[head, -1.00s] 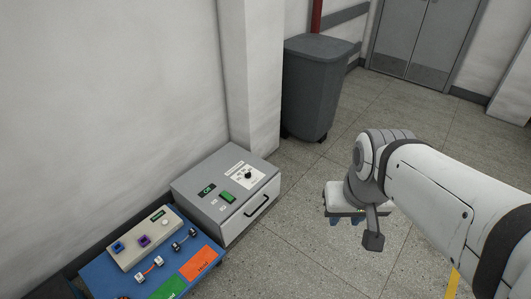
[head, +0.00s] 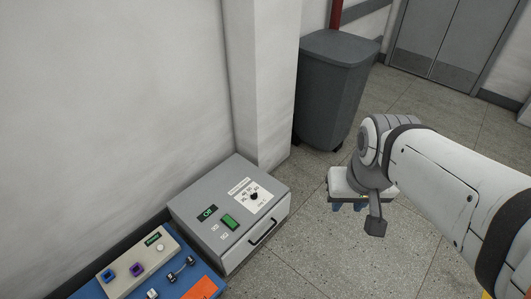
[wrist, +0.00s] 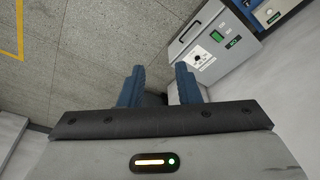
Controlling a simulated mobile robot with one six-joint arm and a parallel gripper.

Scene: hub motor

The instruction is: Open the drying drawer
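The drying drawer unit (head: 226,210) is a grey box with a green button, a small display and a dial on top. Its front drawer (head: 255,240) with a black bar handle (head: 262,232) looks shut. In the wrist view the unit (wrist: 207,48) is at the upper right, beyond the fingers. My gripper (head: 349,205) hangs to the right of the unit in the head view, well apart from it. In the wrist view its two blue fingers (wrist: 160,85) are spread with nothing between them.
A blue board (head: 206,273) with a beige panel (head: 140,262) and small parts lies left of the unit. A grey bin (head: 335,90) stands behind, beside a wall pillar (head: 264,80). The floor (head: 310,240) in front of the drawer is clear.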

